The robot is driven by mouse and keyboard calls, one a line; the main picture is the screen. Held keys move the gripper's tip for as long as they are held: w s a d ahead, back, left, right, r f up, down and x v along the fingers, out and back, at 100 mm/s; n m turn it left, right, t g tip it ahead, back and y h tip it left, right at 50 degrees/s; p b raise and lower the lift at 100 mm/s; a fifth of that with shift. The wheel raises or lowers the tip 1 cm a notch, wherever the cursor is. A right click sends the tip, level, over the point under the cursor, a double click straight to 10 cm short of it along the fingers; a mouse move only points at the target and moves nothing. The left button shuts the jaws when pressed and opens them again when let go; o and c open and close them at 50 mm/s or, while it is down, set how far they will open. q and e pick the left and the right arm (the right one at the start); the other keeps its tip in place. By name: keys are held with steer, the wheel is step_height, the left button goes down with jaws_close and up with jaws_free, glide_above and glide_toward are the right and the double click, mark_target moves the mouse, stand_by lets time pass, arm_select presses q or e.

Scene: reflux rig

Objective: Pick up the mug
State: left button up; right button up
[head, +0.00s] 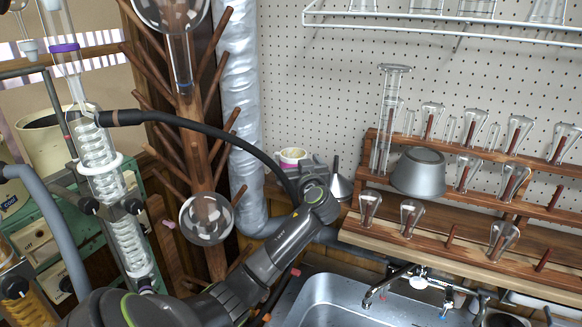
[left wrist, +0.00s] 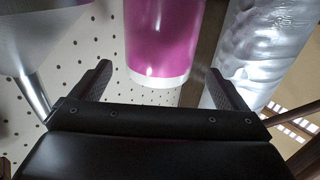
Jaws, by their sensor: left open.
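The mug (head: 292,157) is small, pink and white in the head view, beside the foil duct and beyond my left gripper. In the left wrist view the mug (left wrist: 162,40) is magenta with a white band at its lower visible end, and the frame cuts it off at the top. My left gripper (head: 314,167) is open, and its two fingers (left wrist: 158,72) point toward the mug, one on each side of it in the picture. I see no contact with the mug. The mug's base and handle are not clear. My right gripper is not in view.
A silvery duct (head: 240,110) stands left of the mug, a metal funnel (head: 339,186) right of it. Wooden peg racks with glassware (head: 460,250) and a metal bowl (head: 419,173) are further right. A sink (head: 330,300) is in front. A wooden peg post (head: 193,140) stands left.

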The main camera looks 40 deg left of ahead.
mark_target(294, 155)
arm_select(q)
steer(key=shift+p+x, duration=0.6)
steer(key=shift+x, duration=1.4)
steer(key=shift+w+d+f, duration=0.1)
steer(key=shift+f, duration=0.05)
steer(key=shift+c, duration=0.4)
steer(key=c, duration=1.2)
steer(key=shift+o, duration=0.2)
steer(key=shift+r+b, duration=0.3)
steer(key=shift+r, duration=0.2)
steer(key=r+b+v, duration=0.2)
steer(key=b+v, duration=0.4)
steer(key=v, duration=1.2)
steer(key=shift+r, duration=0.3)
